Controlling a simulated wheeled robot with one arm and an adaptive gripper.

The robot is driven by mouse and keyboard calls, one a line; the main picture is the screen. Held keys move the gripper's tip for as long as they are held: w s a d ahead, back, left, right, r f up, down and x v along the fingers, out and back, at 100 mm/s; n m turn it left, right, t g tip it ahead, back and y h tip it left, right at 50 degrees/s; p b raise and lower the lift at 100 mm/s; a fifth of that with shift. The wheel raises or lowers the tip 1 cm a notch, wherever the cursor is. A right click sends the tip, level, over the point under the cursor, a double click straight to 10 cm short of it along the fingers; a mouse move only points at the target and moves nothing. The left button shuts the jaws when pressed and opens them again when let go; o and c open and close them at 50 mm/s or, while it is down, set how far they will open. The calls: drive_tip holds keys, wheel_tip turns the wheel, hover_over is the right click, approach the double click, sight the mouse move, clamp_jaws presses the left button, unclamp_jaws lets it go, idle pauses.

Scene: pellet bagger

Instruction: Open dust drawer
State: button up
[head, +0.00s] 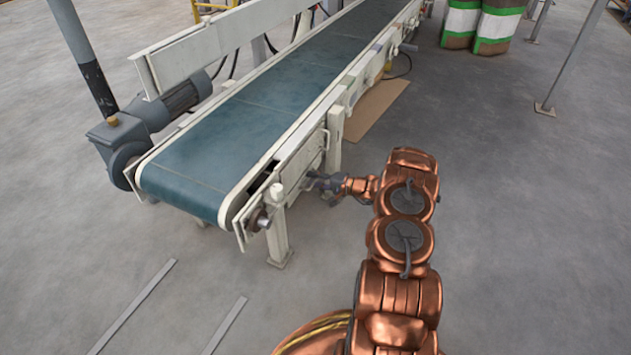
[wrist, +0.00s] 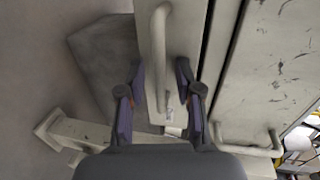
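In the wrist view, a pale bar handle (wrist: 160,62) stands on a narrow cream panel (wrist: 186,45), which looks like the dust drawer's front. My gripper (wrist: 160,68) is open, with one finger on each side of the handle's line. Neither finger visibly touches the bar, and I cannot tell how deep the handle sits between them. In the head view, my gripper (head: 313,181) is at the near side of the conveyor frame, by its side panel (head: 302,162). The handle is too small to make out there.
The conveyor (head: 255,115) with its blue-green belt runs away to the upper right. A cream leg (head: 277,232) stands left of my gripper. In the wrist view, a second handle (wrist: 245,148) is on a wider scuffed panel (wrist: 275,70).

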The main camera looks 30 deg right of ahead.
drive_tip(key=shift+c, duration=0.4)
clamp_jaws()
